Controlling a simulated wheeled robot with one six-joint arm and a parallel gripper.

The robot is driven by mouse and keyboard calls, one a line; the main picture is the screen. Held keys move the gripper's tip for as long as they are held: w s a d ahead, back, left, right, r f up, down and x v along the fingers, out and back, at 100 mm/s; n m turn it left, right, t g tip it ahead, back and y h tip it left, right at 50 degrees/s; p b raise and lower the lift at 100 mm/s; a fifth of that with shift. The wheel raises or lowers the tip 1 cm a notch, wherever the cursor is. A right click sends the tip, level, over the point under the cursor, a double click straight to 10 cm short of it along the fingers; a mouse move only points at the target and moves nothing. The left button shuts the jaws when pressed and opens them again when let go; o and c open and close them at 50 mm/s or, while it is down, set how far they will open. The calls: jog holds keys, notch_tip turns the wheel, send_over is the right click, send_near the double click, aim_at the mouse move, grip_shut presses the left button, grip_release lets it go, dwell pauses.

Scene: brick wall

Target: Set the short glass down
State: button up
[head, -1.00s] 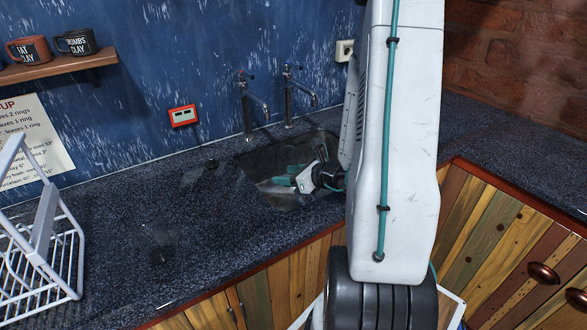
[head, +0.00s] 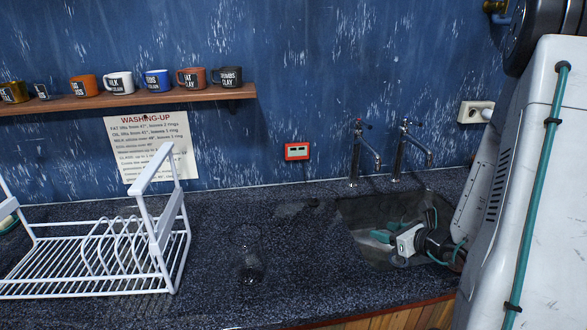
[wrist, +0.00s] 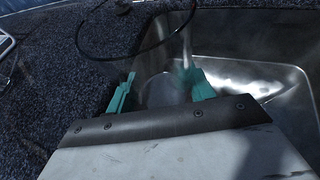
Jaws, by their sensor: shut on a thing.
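My gripper (head: 386,236) is in or just above the sink (head: 352,212), at the right of the head view. In the wrist view its two teal fingers (wrist: 160,92) stand apart with a faint, clear thing between them. I take this to be the short glass (wrist: 158,88), gripped between the fingers; its outline is hard to make out. In the head view the held glass cannot be told from the sink behind it. Another clear glass (head: 250,262) stands on the dark speckled counter (head: 220,285), left of the sink.
A white dish rack (head: 85,285) stands on the counter at the left. Two taps (head: 360,150) rise behind the sink. A shelf (head: 130,101) with several mugs, a washing-up notice (head: 152,150) and a red box (head: 297,151) are on the wall. Counter around the standing glass is clear.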

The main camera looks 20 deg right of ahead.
jog(key=w+a+r, duration=0.2)
jog(key=w+a, duration=0.4)
jog(key=w, duration=0.1)
jog(key=w+a+r+n+y, duration=0.1)
jog(key=w+a+r, duration=0.1)
jog(key=w+a, duration=0.4)
jog(key=w+a+r+y, duration=0.1)
jog(key=w+a+r, duration=0.2)
jog(key=w+a, duration=0.3)
jog(key=shift+w+a+n, duration=0.3)
jog(key=shift+w+n, duration=0.1)
jog(key=shift+w, duration=0.5)
jog(key=s+a+r+n+g+y, duration=0.2)
jog(key=a+r+n+g+y, duration=0.15)
jog(key=a+r, duration=0.45)
jog(key=s+a+r+n+g+y, duration=0.2)
jog(key=s+a+r+n+y, duration=0.15)
jog(key=a, duration=0.85)
jog(key=f, duration=1.2)
jog(key=w+f, duration=0.1)
jog(key=f, duration=0.5)
jog(key=shift+f, duration=0.1)
jog(key=shift+f, duration=0.1)
jog(key=o, duration=1.2)
jog(key=shift+c, duration=0.2)
